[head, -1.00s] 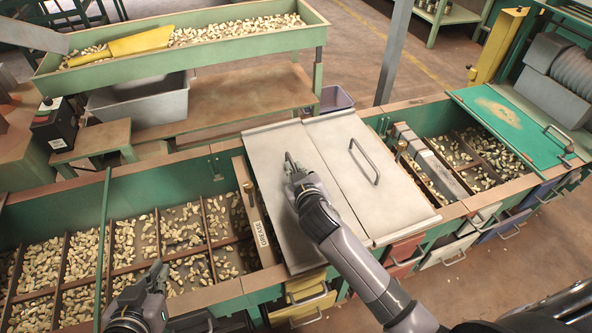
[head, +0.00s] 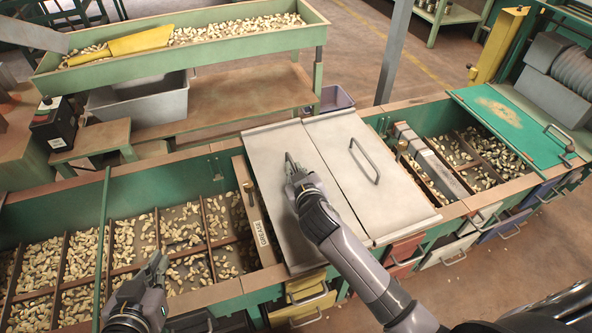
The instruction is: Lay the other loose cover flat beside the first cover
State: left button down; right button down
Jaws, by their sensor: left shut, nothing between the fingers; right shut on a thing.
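Two grey metal covers lie side by side across the hopper bench. The right cover (head: 350,150) has a free bar handle (head: 365,161) and lies flat. The left cover (head: 265,160) lies against it, and looks flat too. My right gripper (head: 291,168) is over the left cover, shut on its handle, which is mostly hidden by the fingers. My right arm hides part of both covers' near side. My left gripper (head: 158,266) is shut and empty above the near left nut compartments.
Open compartments of nuts (head: 140,245) lie to the left, with a label strip marked GREASE (head: 262,236) beside the left cover. More nut compartments and a green cover (head: 510,122) are to the right. A green trough (head: 240,38) stands behind.

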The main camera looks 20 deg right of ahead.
pick_arm(q)
jog(key=shift+w+d+r+t, duration=0.25)
jog(key=shift+w+r+t, duration=0.2)
jog(key=shift+r, duration=0.25)
pick_arm(e)
jog(key=shift+f, duration=0.2)
pick_arm(q)
jog(key=shift+w+r, duration=0.15)
jog(key=shift+r, duration=0.05)
pick_arm(e)
jog(key=shift+f, duration=0.1)
pick_arm(q)
jog(key=shift+w+d+r+t+h+b, duration=0.2)
jog(key=shift+r+t+h+b, duration=0.1)
jog(key=shift+r+t+b, duration=0.1)
pick_arm(e)
jog(key=shift+f, duration=0.2)
dwell(0.4)
jog(key=c, duration=1.7)
grip_release()
jog(key=shift+o, duration=0.2)
jog(key=shift+f, duration=0.15)
jog(key=shift+s, duration=0.15)
jog(key=v, duration=1.1)
jog(key=shift+s+a+r, duration=0.1)
jog(key=shift+s+r, duration=0.2)
